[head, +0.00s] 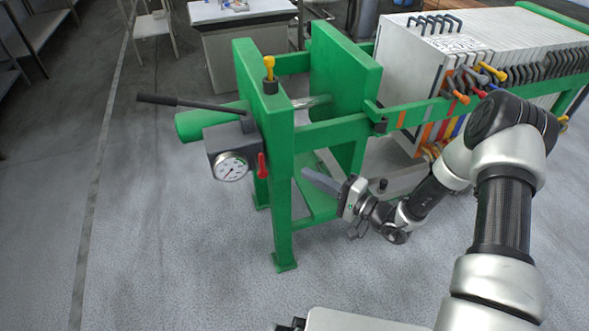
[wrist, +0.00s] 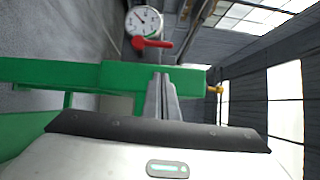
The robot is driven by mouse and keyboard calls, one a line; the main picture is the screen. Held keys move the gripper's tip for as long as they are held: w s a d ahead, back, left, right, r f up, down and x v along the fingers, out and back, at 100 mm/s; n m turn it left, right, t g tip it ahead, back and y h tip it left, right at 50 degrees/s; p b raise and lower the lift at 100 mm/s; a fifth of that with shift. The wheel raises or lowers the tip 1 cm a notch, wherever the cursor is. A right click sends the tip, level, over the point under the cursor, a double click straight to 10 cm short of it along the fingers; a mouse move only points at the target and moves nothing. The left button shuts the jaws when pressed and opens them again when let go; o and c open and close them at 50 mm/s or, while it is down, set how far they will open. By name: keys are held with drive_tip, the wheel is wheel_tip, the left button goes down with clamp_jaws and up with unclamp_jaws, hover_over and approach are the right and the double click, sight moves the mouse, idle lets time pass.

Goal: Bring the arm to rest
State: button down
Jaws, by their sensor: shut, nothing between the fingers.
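My gripper (head: 308,178) is at the end of my arm, which reaches in from the right in the head view. Its fingers point left toward the green frame of the filter press (head: 280,165). In the wrist view the fingers (wrist: 162,88) are together and nothing shows between them. A green bar lies behind them in that view. I cannot tell how far the fingertips are from the frame.
A pressure gauge (head: 231,167) with a red lever (head: 262,166) and a black pump handle (head: 190,104) are on the press's left end. White filter plates (head: 430,75) stand at the upper right. A table (head: 243,12) stands behind.

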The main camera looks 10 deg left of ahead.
drive_tip(key=s+d+r+n+g+h, duration=0.3)
drive_tip(key=s+r+n+g+h, duration=0.35)
drive_tip(key=s+r, duration=0.9)
drive_tip(key=s+d+r+t+h, duration=0.2)
drive_tip(key=s+d+r+h, duration=0.15)
drive_tip(key=d, duration=0.35)
drive_tip(key=s+d+r+m+t+h, duration=0.1)
drive_tip(key=s+d+r+h, duration=0.15)
drive_tip(key=d+r, duration=0.3)
drive_tip(key=s+d+r+t+h, duration=0.2)
drive_tip(key=s+d+r+h, duration=0.15)
drive_tip(key=d, duration=0.35)
wheel_tip(320, 180, up, 12)
drive_tip(key=p, duration=1.3)
drive_tip(key=shift+w+r+h, duration=0.25)
drive_tip(key=shift+w+h, duration=0.05)
drive_tip(key=shift+w, duration=0.05)
drive_tip(key=shift+d, duration=0.1)
